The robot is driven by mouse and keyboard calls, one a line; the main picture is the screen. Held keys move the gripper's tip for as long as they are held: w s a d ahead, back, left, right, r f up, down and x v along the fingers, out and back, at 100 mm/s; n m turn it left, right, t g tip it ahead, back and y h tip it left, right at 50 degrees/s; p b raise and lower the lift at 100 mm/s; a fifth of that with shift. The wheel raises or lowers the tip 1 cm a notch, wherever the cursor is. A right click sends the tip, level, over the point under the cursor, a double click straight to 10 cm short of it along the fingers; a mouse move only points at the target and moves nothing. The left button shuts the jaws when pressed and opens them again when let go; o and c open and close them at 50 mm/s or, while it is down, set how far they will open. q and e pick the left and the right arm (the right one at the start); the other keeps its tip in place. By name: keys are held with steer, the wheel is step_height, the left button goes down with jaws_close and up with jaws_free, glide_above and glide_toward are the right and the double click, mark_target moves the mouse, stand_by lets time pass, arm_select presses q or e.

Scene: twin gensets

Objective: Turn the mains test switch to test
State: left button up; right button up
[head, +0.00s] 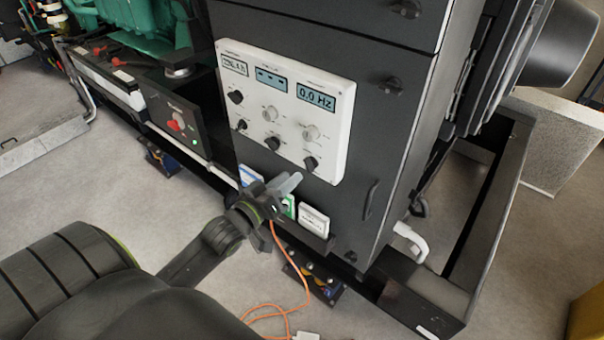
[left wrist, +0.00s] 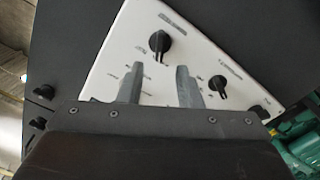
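The white control panel (head: 287,108) on the dark cabinet carries several black and grey knobs under small displays. Its labels are too small to read, so I cannot tell which knob is the mains test switch. The lower right black knob (head: 310,163) also shows in the left wrist view (left wrist: 159,41), beyond the fingertips. My left gripper (head: 289,182) is in front of the cabinet, just below the panel's lower edge in the head view. In the left wrist view its two fingers (left wrist: 160,80) are apart, with nothing between them. My right gripper is not in view.
A small dark panel with a red knob (head: 175,125) is at the left. Label cards (head: 314,221) sit in a holder below the white panel. An orange cable (head: 280,262) runs down to the floor. A dark frame (head: 425,305) edges the cabinet's base.

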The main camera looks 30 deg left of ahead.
mark_target(305, 165)
arm_select(q)
steer(key=shift+w+d, duration=0.15)
steer(key=shift+w, duration=1.35)
steer(key=shift+w+d, duration=0.15)
steer(key=shift+w, duration=1.35)
jaws_close()
